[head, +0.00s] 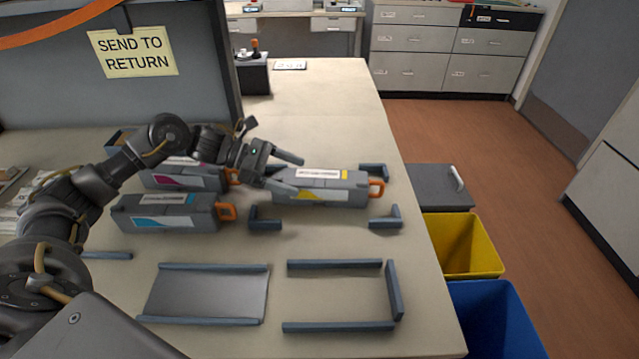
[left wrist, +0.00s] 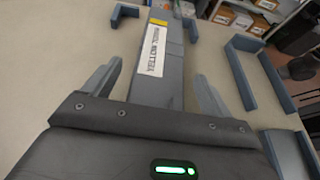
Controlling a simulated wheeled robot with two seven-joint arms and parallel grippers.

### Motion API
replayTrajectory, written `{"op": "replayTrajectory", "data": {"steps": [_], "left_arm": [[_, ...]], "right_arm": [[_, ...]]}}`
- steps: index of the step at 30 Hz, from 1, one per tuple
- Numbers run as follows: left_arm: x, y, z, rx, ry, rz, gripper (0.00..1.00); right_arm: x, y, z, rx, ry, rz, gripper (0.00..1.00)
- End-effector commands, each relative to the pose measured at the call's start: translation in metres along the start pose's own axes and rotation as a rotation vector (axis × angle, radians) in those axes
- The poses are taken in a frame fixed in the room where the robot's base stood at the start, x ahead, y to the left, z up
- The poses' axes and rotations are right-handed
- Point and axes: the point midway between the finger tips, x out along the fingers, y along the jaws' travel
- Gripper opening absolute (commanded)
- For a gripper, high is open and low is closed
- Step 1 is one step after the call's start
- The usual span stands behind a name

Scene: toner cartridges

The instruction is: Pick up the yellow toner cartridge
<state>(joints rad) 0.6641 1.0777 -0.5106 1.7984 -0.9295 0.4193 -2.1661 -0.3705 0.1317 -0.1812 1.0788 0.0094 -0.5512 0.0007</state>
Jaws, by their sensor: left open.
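The yellow toner cartridge (head: 318,190) is a grey block with a white label, a yellow mark and an orange handle at its right end. It lies on the table inside corner brackets. In the left wrist view the cartridge (left wrist: 158,62) runs away from me between the fingers, its label reading "YELLOW TONER". My left gripper (head: 300,172) is open, with its fingers at the cartridge's left end, one on each side. It also shows in the left wrist view (left wrist: 158,88), with gaps on both sides of the cartridge. My right gripper is not in view.
A cyan cartridge (head: 165,213) and a magenta cartridge (head: 185,178) lie to the left, near my arm. Empty bracketed slots (head: 340,295) are at the front. A grey panel (head: 60,60) stands at the back left. A yellow bin (head: 462,243) and a blue bin (head: 495,318) stand beyond the right edge.

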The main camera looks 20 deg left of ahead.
Motion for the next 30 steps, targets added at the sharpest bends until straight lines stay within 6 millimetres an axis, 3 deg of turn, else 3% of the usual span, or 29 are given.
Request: {"op": "replayTrajectory", "data": {"steps": [10,26,30], "left_arm": [[0.0089,0.0001,-0.0004,0.001,0.001,0.001,0.85],[0.0085,0.0002,-0.0002,0.001,0.001,0.001,0.15],[0.0080,0.0007,0.0018,0.004,-0.003,0.003,0.15]], "right_arm": [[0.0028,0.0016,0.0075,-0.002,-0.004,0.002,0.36],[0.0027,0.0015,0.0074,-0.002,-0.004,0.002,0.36],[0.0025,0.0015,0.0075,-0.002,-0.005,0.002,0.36]]}}
